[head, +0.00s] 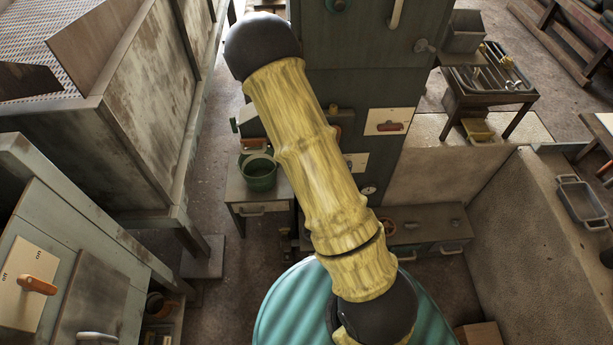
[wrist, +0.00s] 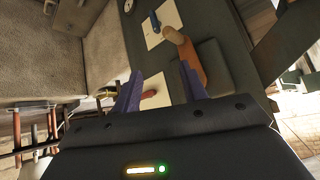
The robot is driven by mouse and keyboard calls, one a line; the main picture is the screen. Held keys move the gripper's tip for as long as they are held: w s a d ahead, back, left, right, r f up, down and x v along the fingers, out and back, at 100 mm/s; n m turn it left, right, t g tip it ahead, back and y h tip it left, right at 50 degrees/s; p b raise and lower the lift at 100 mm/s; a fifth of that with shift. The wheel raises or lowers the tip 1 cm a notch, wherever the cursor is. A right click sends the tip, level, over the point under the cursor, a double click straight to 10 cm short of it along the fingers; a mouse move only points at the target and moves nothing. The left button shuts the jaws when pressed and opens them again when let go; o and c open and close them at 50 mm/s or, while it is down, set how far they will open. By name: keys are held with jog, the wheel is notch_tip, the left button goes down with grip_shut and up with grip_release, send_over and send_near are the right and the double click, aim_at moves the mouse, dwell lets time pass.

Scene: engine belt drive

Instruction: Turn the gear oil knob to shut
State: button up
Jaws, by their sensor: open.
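Which knob is the gear oil knob I cannot tell; no such label is readable. In the wrist view an orange-brown handle (wrist: 186,52) sticks out from a dark green cabinet (wrist: 215,20), close to the right finger. A red knob (wrist: 149,94) on a pale plate shows between the fingers, and a blue knob (wrist: 154,20) on another plate lies beyond. My gripper (wrist: 157,82) is open, its two purple fingers apart with nothing held; contact with the orange-brown handle cannot be told. In the head view the red knob (head: 391,126) shows, while my gripper is out of sight.
My yellow arm blocks part of the cabinet in the head view. An orange knob (head: 38,285) with on and off marks sits on a panel at lower left. A green bucket (head: 259,172) stands left of the cabinet. A tool tray table (head: 490,78) stands right.

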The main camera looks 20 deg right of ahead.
jog(key=s+a+r+n+g+y+b, duration=0.2)
jog(key=s+a+r+n+y, duration=0.3)
jog(key=a+r, duration=0.5)
jog(key=shift+s+r+n+g+y, duration=0.3)
jog(key=shift+s+r+n+g, duration=0.4)
jog(key=shift+n, duration=0.6)
jog(key=s+r, duration=0.1)
jog(key=s+r+n, duration=0.1)
jog(key=r+n, duration=0.1)
jog(key=shift+s+a+g, duration=0.25)
jog(key=shift+s+g, duration=0.05)
jog(key=shift+s, duration=0.1)
